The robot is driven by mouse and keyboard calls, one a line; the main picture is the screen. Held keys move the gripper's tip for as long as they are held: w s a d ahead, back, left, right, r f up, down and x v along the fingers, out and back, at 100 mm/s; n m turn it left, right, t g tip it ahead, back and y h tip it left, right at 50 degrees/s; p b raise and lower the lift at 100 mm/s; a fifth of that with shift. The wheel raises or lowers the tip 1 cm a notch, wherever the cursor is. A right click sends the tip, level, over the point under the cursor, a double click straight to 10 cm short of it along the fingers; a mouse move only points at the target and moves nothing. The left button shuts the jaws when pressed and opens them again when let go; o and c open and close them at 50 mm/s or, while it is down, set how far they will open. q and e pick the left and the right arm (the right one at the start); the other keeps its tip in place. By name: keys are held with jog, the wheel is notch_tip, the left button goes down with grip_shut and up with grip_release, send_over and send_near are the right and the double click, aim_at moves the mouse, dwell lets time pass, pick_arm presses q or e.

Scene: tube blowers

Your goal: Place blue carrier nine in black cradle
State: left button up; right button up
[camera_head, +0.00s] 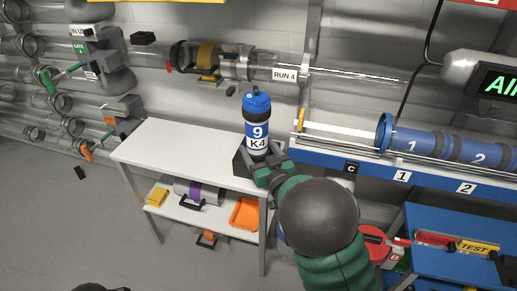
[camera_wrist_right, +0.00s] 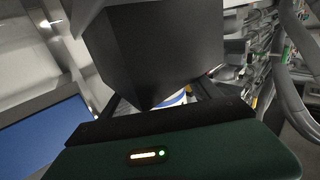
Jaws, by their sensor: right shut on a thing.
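Blue carrier nine (camera_head: 257,125), with a blue cap and a white label reading 9 and K4, stands upright at the right end of the white table. My right gripper (camera_head: 266,172) is at its lower part, shut on it; the fingertips are partly hidden. The black cradle (camera_head: 240,160) shows as a dark angled piece beside the carrier's base. Whether the carrier is seated in it I cannot tell. In the right wrist view a large black block (camera_wrist_right: 150,50) hides most of the carrier, leaving a white and blue strip (camera_wrist_right: 178,98). My left gripper is not in view.
The white table (camera_head: 180,142) is bare to the left. Clear tubes (camera_head: 270,68) run behind.

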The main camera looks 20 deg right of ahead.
jog(key=o, duration=1.8)
jog(key=shift+r, duration=0.1)
jog(key=shift+s+r+p, duration=0.35)
jog(key=shift+r+p, duration=0.3)
jog(key=shift+p, duration=0.15)
jog(key=s+d+p, duration=0.1)
jog(key=s+p, duration=0.2)
jog(key=s, duration=0.7)
jog(key=s+d+f+m+g+h, duration=0.2)
jog(key=s+f+g, duration=0.3)
jog(key=f+g, duration=0.25)
jog(key=s+a+f+g, duration=0.1)
jog(key=s+g, duration=0.1)
jog(key=s, duration=0.3)
jog(key=s+a+f+g, duration=0.1)
jog(key=s+f+g, duration=0.1)
jog(key=s, duration=0.3)
jog(key=s+a+f+g, duration=0.1)
jog(key=s+g, duration=0.3)
jog(key=s, duration=0.1)
jog(key=shift+s+a+f+n, duration=0.2)
jog(key=shift+f+n, duration=0.1)
jog(key=shift+n, duration=0.1)
